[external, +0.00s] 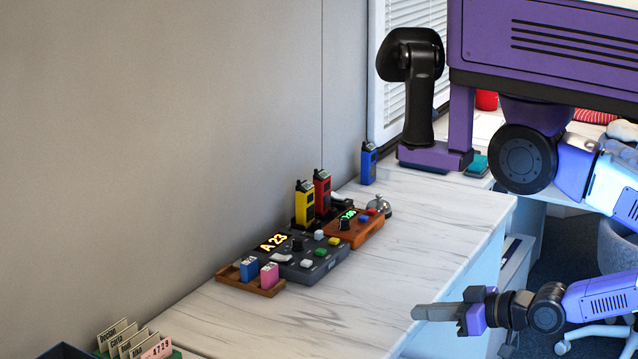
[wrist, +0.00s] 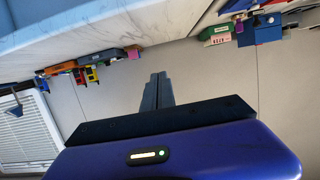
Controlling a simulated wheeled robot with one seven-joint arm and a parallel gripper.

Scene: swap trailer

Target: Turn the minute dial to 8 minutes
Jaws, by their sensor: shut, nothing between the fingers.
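An orange box (external: 362,239) with a small green display (external: 348,214), too small to read surely, sits on the marble-patterned counter. It carries a black knob (external: 345,225), which looks like the minute dial; its setting cannot be read. Blue and red buttons are beside the knob. My gripper (external: 418,312) is shut and empty, out by the counter's front edge, to the right of and nearer than the orange box, and apart from it. In the wrist view my shut fingers (wrist: 158,80) point toward the wall, and the orange box (wrist: 62,68) is small at the upper left.
A grey console (external: 300,262) showing "A 23" adjoins the orange box, with buttons and a knob. A wooden tray (external: 236,281) with blue and pink blocks is at its left. Yellow (external: 304,204), red (external: 322,190) and blue radios (external: 368,163) and a bell (external: 379,206) stand nearby. The front counter is clear.

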